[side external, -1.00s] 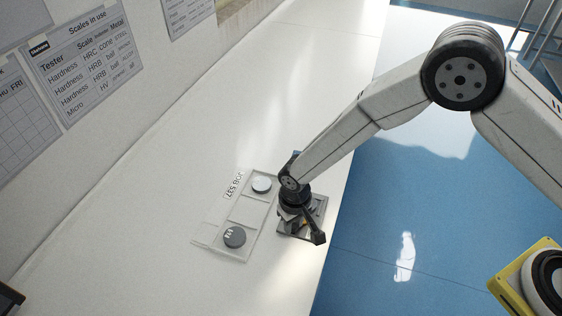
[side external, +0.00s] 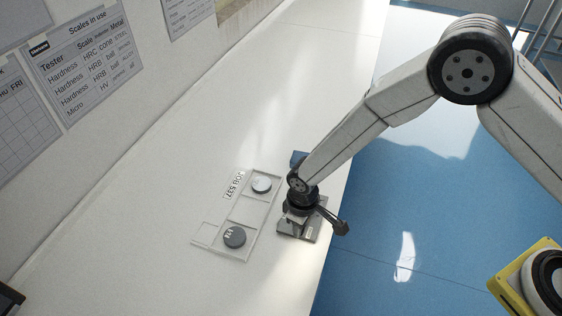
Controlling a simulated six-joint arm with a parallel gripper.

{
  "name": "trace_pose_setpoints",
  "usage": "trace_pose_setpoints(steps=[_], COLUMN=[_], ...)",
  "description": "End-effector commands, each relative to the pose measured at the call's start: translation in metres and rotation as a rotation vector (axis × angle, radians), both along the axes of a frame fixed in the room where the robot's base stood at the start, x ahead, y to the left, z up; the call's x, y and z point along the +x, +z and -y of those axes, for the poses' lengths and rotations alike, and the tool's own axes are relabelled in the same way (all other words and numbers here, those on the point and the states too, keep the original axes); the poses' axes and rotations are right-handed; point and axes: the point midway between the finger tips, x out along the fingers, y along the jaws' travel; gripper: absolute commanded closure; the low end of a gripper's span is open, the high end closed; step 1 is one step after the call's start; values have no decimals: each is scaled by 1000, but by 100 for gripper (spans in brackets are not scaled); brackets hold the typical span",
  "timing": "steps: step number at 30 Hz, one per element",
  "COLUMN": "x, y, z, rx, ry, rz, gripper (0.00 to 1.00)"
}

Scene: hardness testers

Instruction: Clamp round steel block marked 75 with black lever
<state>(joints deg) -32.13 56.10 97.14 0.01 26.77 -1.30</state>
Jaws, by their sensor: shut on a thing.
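The clamp fixture (side external: 297,234) is a grey metal plate near the bench's right edge. My gripper (side external: 303,206) is low over its upper part. The black lever (side external: 331,219) sticks out from beneath my gripper, down and to the right, its knob past the bench edge. My gripper appears shut on the lever, though its wrist hides the fingertips. A dark round block (side external: 234,237) with a mark too small to read lies in the clear tray's lower part. A paler round block (side external: 262,184) lies in its upper part. Any block in the clamp is hidden.
The clear tray (side external: 246,222), beside a label reading JOB 537 (side external: 234,185), stands left of the fixture. Its middle compartment is empty. The white bench is clear beyond and to the left. The blue floor (side external: 400,220) lies past the bench's right edge.

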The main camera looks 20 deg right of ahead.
Motion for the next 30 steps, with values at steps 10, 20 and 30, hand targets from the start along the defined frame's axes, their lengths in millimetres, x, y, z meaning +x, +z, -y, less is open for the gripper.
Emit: trace_pose_setpoints(steps=[10, 20, 30], x=[0, 0, 1], y=[0, 3, 29], z=[0, 0, 0], rx=[1, 1, 1], ry=[-2, -2, -2], rz=[1, 1, 2], gripper=[33, 33, 33])
